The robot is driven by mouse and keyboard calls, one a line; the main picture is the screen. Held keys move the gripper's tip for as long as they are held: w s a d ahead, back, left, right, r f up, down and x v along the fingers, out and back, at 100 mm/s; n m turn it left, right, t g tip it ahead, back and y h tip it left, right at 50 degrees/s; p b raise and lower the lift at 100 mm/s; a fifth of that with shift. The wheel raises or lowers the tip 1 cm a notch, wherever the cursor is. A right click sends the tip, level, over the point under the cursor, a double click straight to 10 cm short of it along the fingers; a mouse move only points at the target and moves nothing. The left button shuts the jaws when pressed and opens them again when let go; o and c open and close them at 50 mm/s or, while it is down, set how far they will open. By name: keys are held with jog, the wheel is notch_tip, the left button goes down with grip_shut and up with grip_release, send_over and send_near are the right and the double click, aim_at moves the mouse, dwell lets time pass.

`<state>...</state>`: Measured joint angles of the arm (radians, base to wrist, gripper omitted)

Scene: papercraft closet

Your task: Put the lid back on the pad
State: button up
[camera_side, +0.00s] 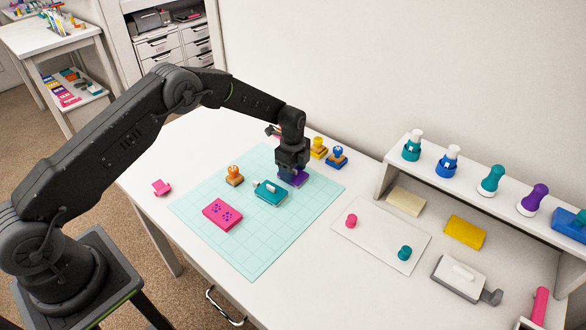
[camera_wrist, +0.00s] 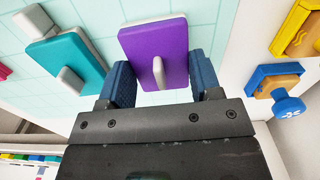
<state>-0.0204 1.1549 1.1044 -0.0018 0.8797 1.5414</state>
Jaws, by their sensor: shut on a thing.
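A purple slab with a small grey handle, which looks like a lid (camera_wrist: 140,42), sits between the two blue fingers of my gripper (camera_wrist: 160,75) in the wrist view. My gripper is shut on it by its sides. In the side view my gripper (camera_side: 290,170) points down at the back of the cutting mat, with the purple lid (camera_side: 294,179) under it. I cannot tell whether it touches the mat. A teal block (camera_side: 271,193) with a grey handle and a pale piece at one end lies beside it; it also shows in the wrist view (camera_wrist: 62,52). I cannot tell which thing is the pad.
The pale green mat (camera_side: 250,250) also holds a pink block with purple marks (camera_side: 222,214) and an orange stamp (camera_side: 234,175). Yellow (camera_side: 319,148) and blue (camera_side: 337,157) stamps stand close behind my gripper. A shelf (camera_side: 460,180) with several stamps is at right. The mat's front is clear.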

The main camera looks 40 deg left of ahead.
jog(key=o, duration=1.3)
jog(key=shift+c, duration=0.2)
jog(key=shift+r, duration=0.1)
jog(key=shift+r, duration=2.9)
grip_shut()
jog(key=shift+f, duration=0.6)
